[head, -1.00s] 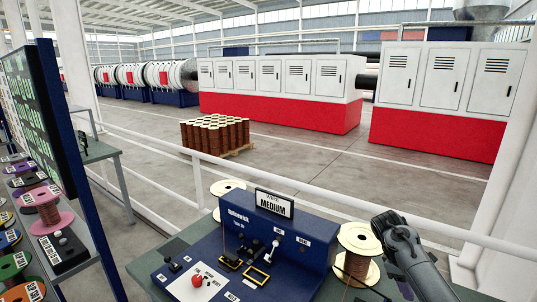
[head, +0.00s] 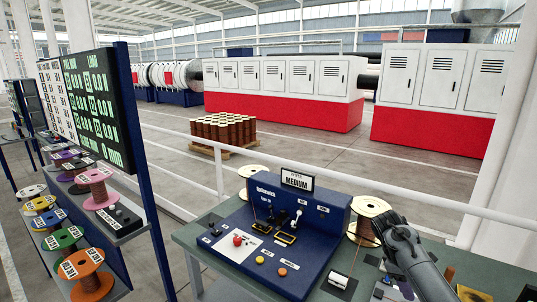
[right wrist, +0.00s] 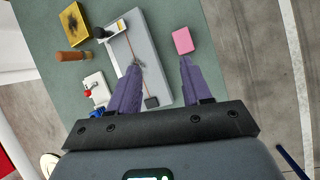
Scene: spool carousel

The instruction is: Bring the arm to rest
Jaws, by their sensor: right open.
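My right gripper (right wrist: 158,72) shows in the right wrist view. Its two purple fingers are spread apart with nothing held between them. They are above a grey board (right wrist: 147,45) on a green bench top. A thin rod-like part on the board lies near the left fingertip. In the head view my right arm comes in from the lower right, over the right part of the bench (head: 210,262); the fingertips are hard to make out there. My left gripper is not in view.
A blue machine (head: 285,225) labelled MEDIUM stands on the bench, with a copper spool (head: 365,232) beside it. A rack of coloured spools (head: 95,185) stands at left. A pink block (right wrist: 183,40) and a yellow box (right wrist: 65,24) lie near the board. A white railing runs behind.

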